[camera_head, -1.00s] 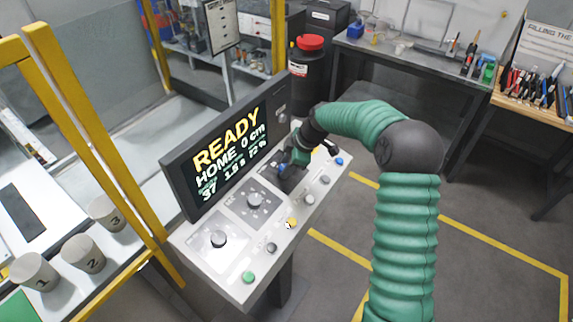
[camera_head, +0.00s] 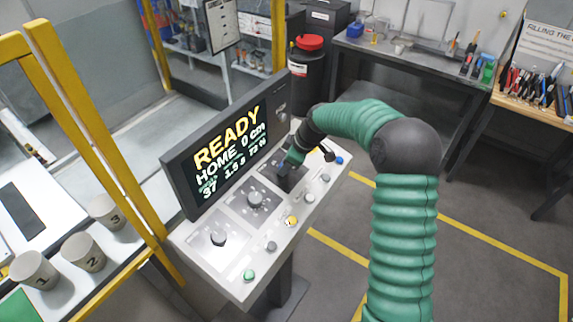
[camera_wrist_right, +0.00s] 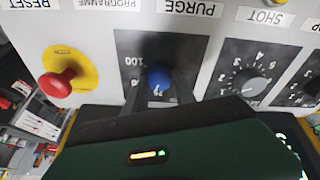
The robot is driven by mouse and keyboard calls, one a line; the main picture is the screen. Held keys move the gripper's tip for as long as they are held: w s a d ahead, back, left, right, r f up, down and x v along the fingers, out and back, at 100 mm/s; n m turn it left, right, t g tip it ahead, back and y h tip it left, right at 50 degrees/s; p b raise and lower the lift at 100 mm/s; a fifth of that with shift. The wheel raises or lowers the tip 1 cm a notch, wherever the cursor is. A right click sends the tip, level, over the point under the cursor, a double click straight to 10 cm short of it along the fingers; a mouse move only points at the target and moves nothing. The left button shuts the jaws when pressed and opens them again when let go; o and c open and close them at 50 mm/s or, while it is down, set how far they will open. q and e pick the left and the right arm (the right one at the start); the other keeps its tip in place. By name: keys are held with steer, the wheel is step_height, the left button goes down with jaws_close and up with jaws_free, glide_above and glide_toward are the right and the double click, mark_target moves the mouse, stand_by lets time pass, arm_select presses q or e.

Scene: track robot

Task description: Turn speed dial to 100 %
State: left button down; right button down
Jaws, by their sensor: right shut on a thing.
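The speed dial (camera_wrist_right: 158,78) is a blue round knob on a dark panel, with "100" printed to its left in the right wrist view. My right gripper (camera_wrist_right: 158,92) is shut on this dial, one dark finger on either side. In the head view my right gripper (camera_head: 287,180) reaches down onto the far end of the console (camera_head: 185,238), and its body hides the dial. The screen (camera_head: 222,150) reads READY, HOME and 0 cm, with a small percent figure too blurred to read surely. My left gripper is not in view.
A red button (camera_wrist_right: 62,83) on a yellow disc is left of the dial in the wrist view; a grey shot dial (camera_wrist_right: 247,83) is right. Other console knobs include a grey one (camera_head: 218,237). Yellow posts and numbered cups (camera_head: 83,252) stand left. Floor to the right is clear.

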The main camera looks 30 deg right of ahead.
steer(key=m, duration=0.3)
steer(key=m+h, duration=0.1)
steer(key=shift+w+r+m, duration=0.25)
steer(key=shift+r+m, duration=0.05)
steer(key=shift+r, duration=0.05)
steer(key=m+p, duration=0.2)
steer(key=m, duration=0.2)
steer(key=shift+r+m+h, duration=0.1)
steer(key=shift+m+h, duration=0.3)
steer(key=m+p, duration=0.3)
steer(key=m, duration=0.2)
steer(key=shift+w+h, duration=0.1)
steer(key=shift+h, duration=0.3)
steer(key=m+p, duration=0.2)
steer(key=m, duration=0.1)
steer(key=shift+d+m+g, duration=0.1)
steer(key=shift+m+g, duration=0.3)
steer(key=shift+m+g+p, duration=0.3)
steer(key=shift+m+p, duration=0.35)
steer(key=shift+m, duration=0.55)
steer(key=c, duration=1.2)
jaws_free()
steer(key=shift+o, duration=0.8)
steer(key=shift+f, duration=0.35)
